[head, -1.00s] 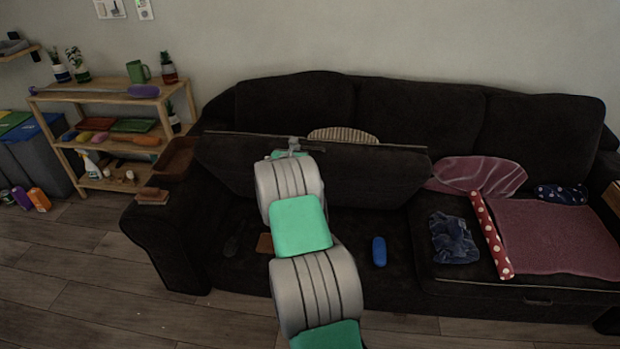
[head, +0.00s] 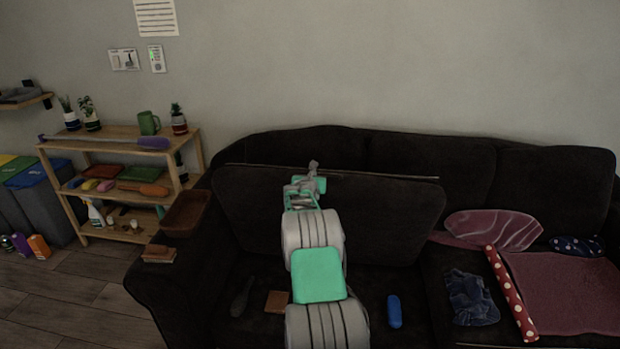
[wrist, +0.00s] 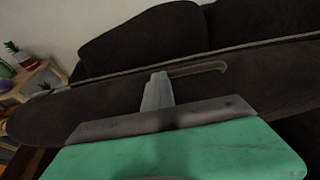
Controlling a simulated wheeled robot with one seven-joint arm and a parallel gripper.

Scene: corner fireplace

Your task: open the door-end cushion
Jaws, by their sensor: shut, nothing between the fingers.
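The door-end seat cushion (head: 385,220) of the dark sofa is tilted up, standing nearly upright with its edge close to the backrest. My gripper (head: 313,168) is at the middle of its upper edge, in front of it. In the wrist view my gripper (wrist: 158,85) is shut with nothing between the fingers, in front of the cushion face (wrist: 110,110). A thin handle (wrist: 198,69) shows beside the fingertips; I cannot tell whether they touch it. The space under the cushion shows a blue case (head: 394,311), a brown flat item (head: 276,301) and a dark item (head: 241,298).
A wooden shelf (head: 105,140) with plants stands at the left. A brown tray (head: 185,213) and a small stack (head: 158,253) lie on the sofa arm. At the right are a denim cloth (head: 470,298), a polka-dot roll (head: 510,293) and a pink blanket (head: 570,290).

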